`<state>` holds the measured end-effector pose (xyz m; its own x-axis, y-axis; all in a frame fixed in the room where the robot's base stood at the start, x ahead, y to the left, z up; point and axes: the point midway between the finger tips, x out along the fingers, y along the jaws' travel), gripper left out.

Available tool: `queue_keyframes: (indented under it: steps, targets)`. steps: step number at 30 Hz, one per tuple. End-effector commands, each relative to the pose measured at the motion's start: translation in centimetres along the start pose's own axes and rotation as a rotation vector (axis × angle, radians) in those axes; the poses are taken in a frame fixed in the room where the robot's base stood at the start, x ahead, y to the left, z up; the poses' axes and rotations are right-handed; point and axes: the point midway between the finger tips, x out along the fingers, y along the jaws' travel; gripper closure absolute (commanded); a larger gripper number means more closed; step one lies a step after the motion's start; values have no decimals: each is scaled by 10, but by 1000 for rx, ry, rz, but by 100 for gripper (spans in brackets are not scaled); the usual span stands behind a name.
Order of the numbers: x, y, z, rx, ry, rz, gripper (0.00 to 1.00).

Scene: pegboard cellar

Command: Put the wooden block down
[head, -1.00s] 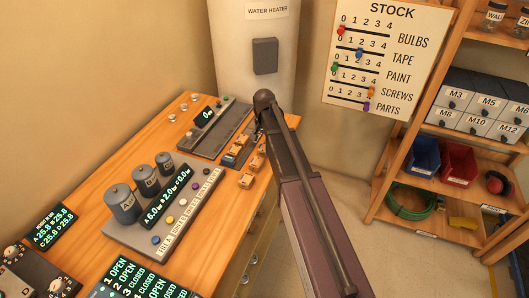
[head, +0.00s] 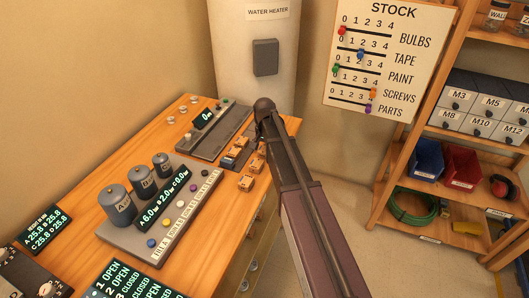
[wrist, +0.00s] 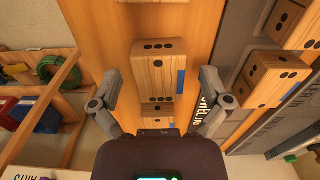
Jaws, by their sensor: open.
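A wooden block (wrist: 158,76) with black dots and a blue mark on its side sits on the orange bench in the wrist view. It lies between the two spread fingers of my gripper (wrist: 160,103), with a visible gap on each side. The gripper is open. Another dotted block (wrist: 155,126) shows just below it, partly hidden by the gripper body. In the head view, small blocks (head: 246,183) lie near the bench's right edge. My arm hides the gripper there.
More dotted blocks (wrist: 257,83) sit on a grey strip at right in the wrist view. In the head view, a console with grey cylinders (head: 117,205) and a grey panel with a display (head: 203,118) occupy the bench. A shelf (head: 411,190) stands right, beyond open floor.

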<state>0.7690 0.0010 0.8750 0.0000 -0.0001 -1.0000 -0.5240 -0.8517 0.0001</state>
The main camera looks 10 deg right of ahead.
Motion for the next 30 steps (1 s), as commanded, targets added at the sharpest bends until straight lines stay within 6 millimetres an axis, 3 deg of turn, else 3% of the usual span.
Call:
queue_keyframes:
  steps: [5, 13, 16, 17, 30]
  targets:
    - [0, 0, 0, 0, 0, 0, 3]
    - [0, 0, 0, 0, 0, 0, 80]
    - [0, 0, 0, 0, 0, 0, 80]
    - [0, 0, 0, 0, 0, 0, 87]
    - [-5, 0, 0, 0, 0, 0, 87]
